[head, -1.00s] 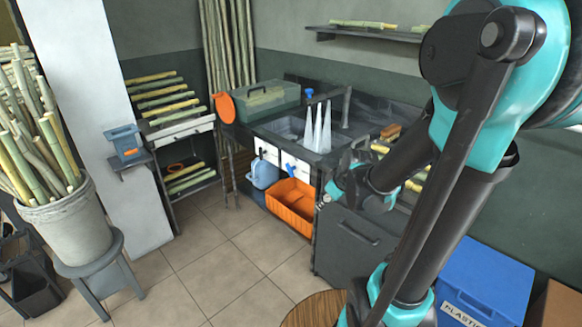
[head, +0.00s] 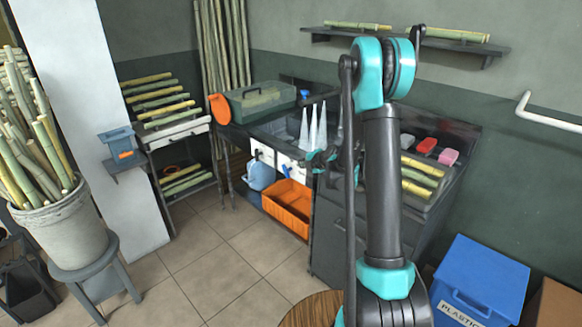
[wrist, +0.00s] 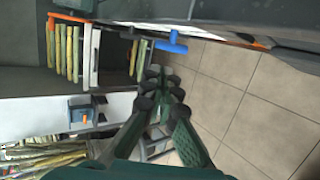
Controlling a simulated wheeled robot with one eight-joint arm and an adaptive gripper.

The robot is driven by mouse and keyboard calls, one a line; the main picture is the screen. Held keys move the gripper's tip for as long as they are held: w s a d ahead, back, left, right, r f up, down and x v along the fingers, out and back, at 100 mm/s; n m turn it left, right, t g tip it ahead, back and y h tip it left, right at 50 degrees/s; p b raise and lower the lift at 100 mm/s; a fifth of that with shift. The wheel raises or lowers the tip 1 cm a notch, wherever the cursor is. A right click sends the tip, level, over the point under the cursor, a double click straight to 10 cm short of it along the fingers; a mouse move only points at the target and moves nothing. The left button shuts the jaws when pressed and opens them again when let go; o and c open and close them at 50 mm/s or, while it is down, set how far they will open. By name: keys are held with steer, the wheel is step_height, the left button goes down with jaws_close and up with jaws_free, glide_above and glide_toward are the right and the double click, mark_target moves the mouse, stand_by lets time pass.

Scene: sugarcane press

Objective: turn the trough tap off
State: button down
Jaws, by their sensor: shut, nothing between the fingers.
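The trough tap shows as a small blue T-shaped handle (head: 287,171) on the front of the grey trough unit, above an orange crate. In the wrist view the blue handle (wrist: 172,42) lies just above and right of the fingertips, with a visible gap. The trough basin (head: 283,127) is partly hidden by pale cones. My gripper (head: 317,157) is right of the handle in the head view, in front of the unit, partly hidden by my arm. In the wrist view my gripper (wrist: 160,76) has its fingers together and empty.
The orange crate (head: 288,208) and a light blue jug (head: 261,175) sit below the trough. A blue plastics bin (head: 482,282) stands at the right, a cane bucket (head: 62,235) at the left.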

mark_target(283, 165)
steer(key=x, duration=1.3)
steer(key=shift+w+a+f, duration=0.25)
steer(key=shift+w+a+r+g+h, duration=0.2)
steer(key=shift+w+a+g+h, duration=0.1)
steer(key=shift+g+h, duration=0.4)
steer(key=g, duration=0.1)
steer(key=w+a+g+h, duration=0.1)
steer(key=shift+r+n+g+h, duration=0.1)
steer(key=shift+n+g+h, duration=0.2)
steer(key=g+h, duration=0.1)
steer(key=w+g+h, duration=0.1)
steer(key=a+g+h, duration=0.1)
steer(key=g, duration=0.1)
steer(key=shift+w+a+f, duration=0.1)
steer(key=shift+w+f, duration=0.2)
steer(key=shift+f, duration=0.1)
steer(key=shift+w+a, duration=0.15)
stand_by(0.5)
